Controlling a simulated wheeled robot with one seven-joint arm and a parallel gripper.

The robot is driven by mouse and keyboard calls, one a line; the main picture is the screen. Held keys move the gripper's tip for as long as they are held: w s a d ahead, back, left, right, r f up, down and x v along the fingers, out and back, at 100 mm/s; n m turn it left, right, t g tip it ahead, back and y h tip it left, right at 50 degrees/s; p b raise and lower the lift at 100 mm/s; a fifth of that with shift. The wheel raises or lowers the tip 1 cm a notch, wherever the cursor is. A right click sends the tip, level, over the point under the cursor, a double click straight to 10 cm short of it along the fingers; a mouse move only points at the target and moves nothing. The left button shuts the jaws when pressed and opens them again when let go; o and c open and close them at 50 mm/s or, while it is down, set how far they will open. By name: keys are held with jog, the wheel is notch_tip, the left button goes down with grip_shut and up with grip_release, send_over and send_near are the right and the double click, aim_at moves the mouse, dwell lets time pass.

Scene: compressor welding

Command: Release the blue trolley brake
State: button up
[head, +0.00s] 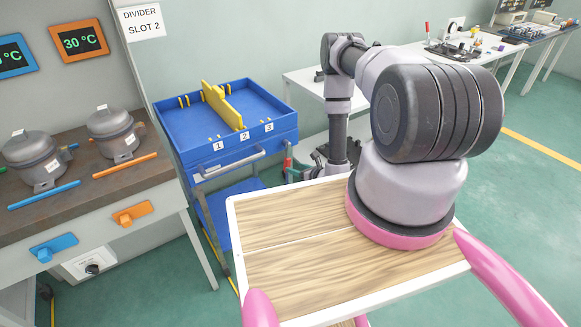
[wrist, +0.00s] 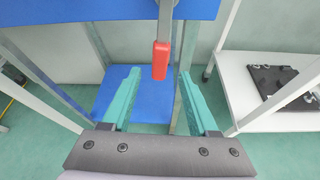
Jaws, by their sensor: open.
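The blue trolley (head: 205,157) stands in the middle of the head view, with slots 1, 2 and 3 marked on its tray front. A red-tipped brake lever (wrist: 161,60) hangs on a grey bar below the blue tray edge in the wrist view. Its red end also shows small at the trolley's right side in the head view (head: 287,162). My gripper (wrist: 158,77) is open, with one teal finger on each side of the red end in the picture. No contact shows, and I cannot tell the depth between them.
A yellow divider (head: 222,106) stands in the trolley tray. A workbench (head: 120,185) with two compressors is at the left. A white table (head: 305,80) is behind my arm. The trolley's lower blue shelf (wrist: 128,98) lies beyond my fingers.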

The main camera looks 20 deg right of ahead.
aim_at(284, 170)
jog(key=shift+s+d+r, duration=0.15)
jog(key=shift+s+r, duration=0.05)
jog(key=shift+s, duration=0.2)
jog(key=shift+f, duration=0.1)
jog(key=c, duration=0.7)
jog(key=shift+s+f+m+y, duration=0.15)
jog(key=shift+f+m+y, duration=0.15)
jog(key=shift+m, duration=0.4)
grip_shut()
jog(key=s+a+f+m+t+y, duration=0.15)
jog(key=s+m+y, duration=0.4)
jog(key=m, duration=0.75)
jog(key=w+a, duration=0.1)
jog(key=w, duration=0.2)
jog(key=w+a, duration=0.1)
jog(key=w, duration=0.2)
jog(key=w+a, duration=0.1)
jog(key=w, duration=0.2)
jog(key=shift+w+f, duration=0.2)
jog(key=shift+w, duration=0.1)
jog(key=shift+w+d, duration=0.15)
jog(key=shift+d, duration=0.25)
